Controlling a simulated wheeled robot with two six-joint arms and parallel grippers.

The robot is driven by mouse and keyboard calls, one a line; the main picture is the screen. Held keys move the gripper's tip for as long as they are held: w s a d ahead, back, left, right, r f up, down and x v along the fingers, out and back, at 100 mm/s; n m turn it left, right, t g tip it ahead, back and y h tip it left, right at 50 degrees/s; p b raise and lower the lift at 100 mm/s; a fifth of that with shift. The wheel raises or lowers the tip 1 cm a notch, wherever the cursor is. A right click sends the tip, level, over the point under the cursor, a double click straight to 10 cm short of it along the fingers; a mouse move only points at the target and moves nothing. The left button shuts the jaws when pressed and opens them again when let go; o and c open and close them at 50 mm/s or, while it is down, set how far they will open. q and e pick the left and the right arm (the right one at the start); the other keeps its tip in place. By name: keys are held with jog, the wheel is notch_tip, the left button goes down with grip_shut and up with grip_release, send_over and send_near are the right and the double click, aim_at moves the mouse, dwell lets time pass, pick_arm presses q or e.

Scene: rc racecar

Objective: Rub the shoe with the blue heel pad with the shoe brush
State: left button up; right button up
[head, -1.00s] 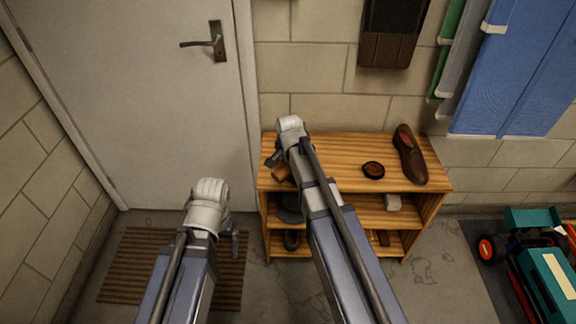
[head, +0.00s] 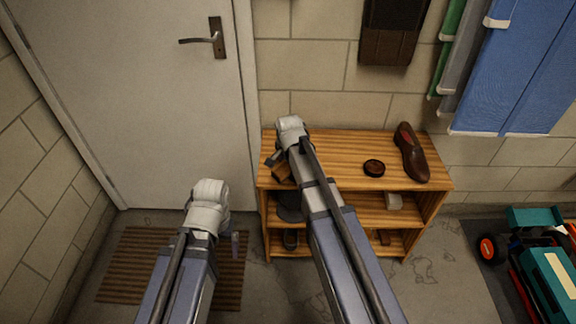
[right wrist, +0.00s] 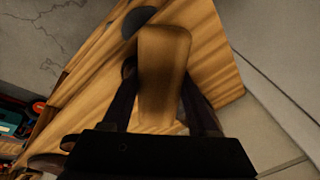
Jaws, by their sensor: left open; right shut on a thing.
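My right gripper (head: 278,165) is over the left end of the shoe rack's wooden top. It is shut on a wooden block, the shoe brush (head: 283,174), which fills the middle of the right wrist view (right wrist: 163,70). The bristles are hidden. A brown shoe with a red inside (head: 411,153) stands on the right end of the top, well apart from the brush. No blue heel pad is clearly visible. A dark grey rounded shape (right wrist: 137,20) shows beyond the brush; I cannot tell what it is. My left gripper (head: 236,243) is open and empty over the floor mat.
A round dark tin (head: 374,167) lies on the rack top (head: 345,146), left of the brown shoe. Dark footwear (head: 290,207) and a pale block (head: 393,201) sit on the shelf below. A striped mat (head: 130,270) lies left; a toy-like green vehicle (head: 550,275) stands right.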

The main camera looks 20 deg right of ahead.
jog(key=shift+w+f+b, duration=0.15)
jog(key=shift+f+b, duration=0.15)
jog(key=shift+f, duration=0.1)
jog(key=shift+d, duration=0.2)
jog(key=shift+s+d+r, duration=0.1)
jog(key=shift+s+d, duration=0.15)
jog(key=shift+d, duration=0.75)
jog(key=shift+s+d+r, duration=0.1)
jog(key=shift+s+d, duration=0.15)
jog(key=shift+d, duration=0.7)
jog(key=shift+s+d, duration=0.25)
jog(key=shift+d, duration=0.75)
jog(key=shift+f, duration=0.1)
jog(key=shift+a, duration=0.15)
jog(key=shift+w+a, duration=0.2)
jog(key=shift+a, duration=0.55)
jog(key=shift+w+a, duration=0.15)
jog(key=shift+a, duration=0.6)
